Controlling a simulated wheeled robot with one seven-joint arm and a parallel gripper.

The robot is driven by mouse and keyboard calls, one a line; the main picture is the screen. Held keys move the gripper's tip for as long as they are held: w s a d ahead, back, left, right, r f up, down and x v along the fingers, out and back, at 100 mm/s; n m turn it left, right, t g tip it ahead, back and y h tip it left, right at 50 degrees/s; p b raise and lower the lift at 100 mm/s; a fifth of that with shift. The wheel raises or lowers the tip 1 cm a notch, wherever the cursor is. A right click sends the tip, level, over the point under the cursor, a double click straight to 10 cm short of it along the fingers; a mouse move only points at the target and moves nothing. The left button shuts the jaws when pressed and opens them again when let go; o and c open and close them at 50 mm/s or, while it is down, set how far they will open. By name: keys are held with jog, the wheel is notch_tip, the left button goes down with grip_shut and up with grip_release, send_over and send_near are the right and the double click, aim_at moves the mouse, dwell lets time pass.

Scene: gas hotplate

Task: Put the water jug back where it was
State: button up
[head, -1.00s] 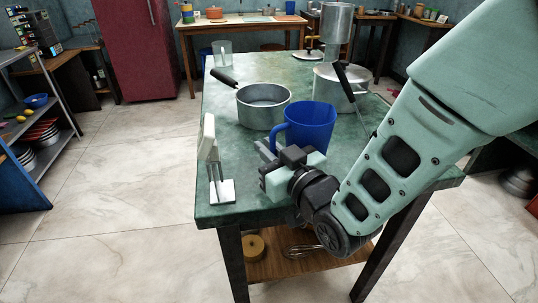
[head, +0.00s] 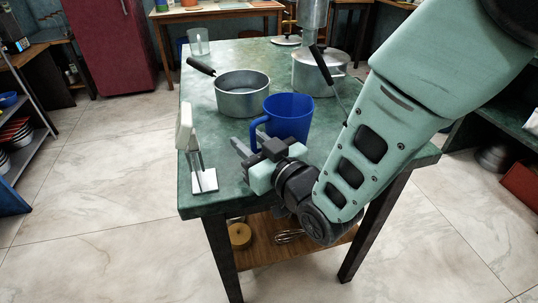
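The blue water jug (head: 289,117) stands upright near the front right of the green table (head: 228,192). Its handle (head: 257,132) faces left. My gripper (head: 249,146) is low at the near left side of the jug, by the handle. One grey finger shows left of the handle's lower end; a dark part of the gripper covers the jug's lower near side. The handle's lower end and the jug's base are partly hidden, so I cannot tell whether the fingers close on the handle or whether the jug rests fully on the table.
An open pot (head: 242,94) stands behind the jug to the left, a lidded pot (head: 318,74) behind to the right. A white-handled object on a stand (head: 199,178) is near the table's left edge. A clear glass (head: 199,42) stands at the far left corner. The front tabletop is mostly free.

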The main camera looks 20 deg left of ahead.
jog(key=s+d+m+g+h, duration=0.1)
jog(key=s+d+g+h, duration=0.2)
jog(key=s+d, duration=0.3)
jog(key=s+d+m+g+h, duration=0.1)
jog(key=s+d+g+h, duration=0.3)
jog(key=d, duration=1)
jog(key=s+d+m+g+h, duration=0.1)
jog(key=s+d+g+h, duration=0.2)
jog(key=s+d+h, duration=0.4)
jog(key=s+d, duration=0.1)
jog(key=d, duration=0.2)
jog(key=shift+s+d+m+g+b, duration=0.15)
jog(key=shift+d+m+g+b, duration=0.15)
jog(key=shift+d+b, duration=0.1)
jog(key=shift+r, duration=0.1)
notch_tip(320, 180, up, 16)
jog(key=p, duration=1.6)
jog(key=shift+a, duration=0.1)
